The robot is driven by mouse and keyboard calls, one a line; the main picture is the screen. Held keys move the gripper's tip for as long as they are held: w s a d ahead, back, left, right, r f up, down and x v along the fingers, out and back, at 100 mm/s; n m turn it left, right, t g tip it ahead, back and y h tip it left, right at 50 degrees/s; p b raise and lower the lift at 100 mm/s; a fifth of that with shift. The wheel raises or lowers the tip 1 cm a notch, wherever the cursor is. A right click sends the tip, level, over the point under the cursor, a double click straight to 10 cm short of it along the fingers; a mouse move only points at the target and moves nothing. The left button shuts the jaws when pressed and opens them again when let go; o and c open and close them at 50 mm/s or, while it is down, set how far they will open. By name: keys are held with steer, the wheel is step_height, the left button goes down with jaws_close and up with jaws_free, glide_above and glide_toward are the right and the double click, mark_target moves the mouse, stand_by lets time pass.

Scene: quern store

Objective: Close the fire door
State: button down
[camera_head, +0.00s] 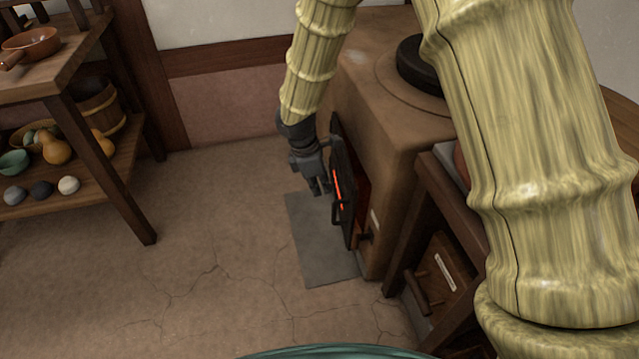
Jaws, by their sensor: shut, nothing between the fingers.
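The fire door (345,165) is a dark upright panel on the front of the brown clay stove (387,140). It stands ajar, with a reddish gap between its edge and the stove body. A bright orange glow shows through a narrow slot in the door, and a dark handle (339,214) sits low on it. My gripper (321,190) is on the outer side of the door, pointing down, close to the slot and handle. It is shut and empty. I cannot tell whether its fingertips touch the door.
A grey slab (318,255) lies on the floor before the stove. A wooden stand with a drawer (440,278) is right of the stove. A shelf (75,185) with bowls and gourds stands at the left. The cracked floor (220,230) between is clear. My arm hides part of the right side.

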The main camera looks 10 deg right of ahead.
steer(key=d+f+b, duration=0.4)
steer(key=d+f, duration=0.1)
steer(key=shift+s+d+f, duration=0.2)
steer(key=shift+s+f, duration=0.05)
steer(key=shift+f, duration=0.1)
steer(key=shift+r, duration=0.1)
